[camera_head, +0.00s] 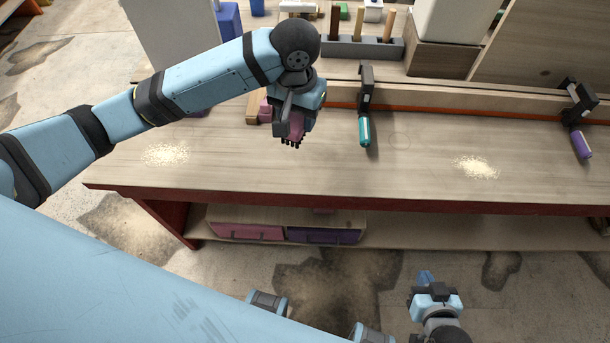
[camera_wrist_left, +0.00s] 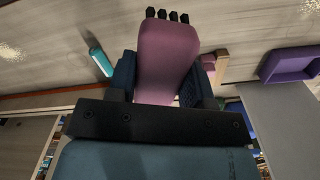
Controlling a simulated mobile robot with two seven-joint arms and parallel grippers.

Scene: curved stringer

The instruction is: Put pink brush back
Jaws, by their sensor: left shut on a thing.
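The pink brush (camera_head: 296,124) is in my left gripper (camera_head: 297,108), above the workbench near its left part. Its dark bristles point toward the front of the bench in the head view. In the left wrist view the pink brush (camera_wrist_left: 166,55) sits between the two fingers of my left gripper (camera_wrist_left: 163,85), which is shut on it. My right gripper (camera_head: 430,284) is low in the head view, in front of the bench and away from the brush. Its fingers are too small and foreshortened to tell open from shut.
On the workbench (camera_head: 330,175) are clamps with teal (camera_head: 365,131) and purple (camera_head: 581,145) handles and two sawdust piles (camera_head: 166,155), (camera_head: 475,167). A grey holder (camera_head: 345,48) with wooden pegs stands behind. A purple tray (camera_wrist_left: 290,65) shows in the left wrist view. Pink and purple drawers (camera_head: 250,232) are below.

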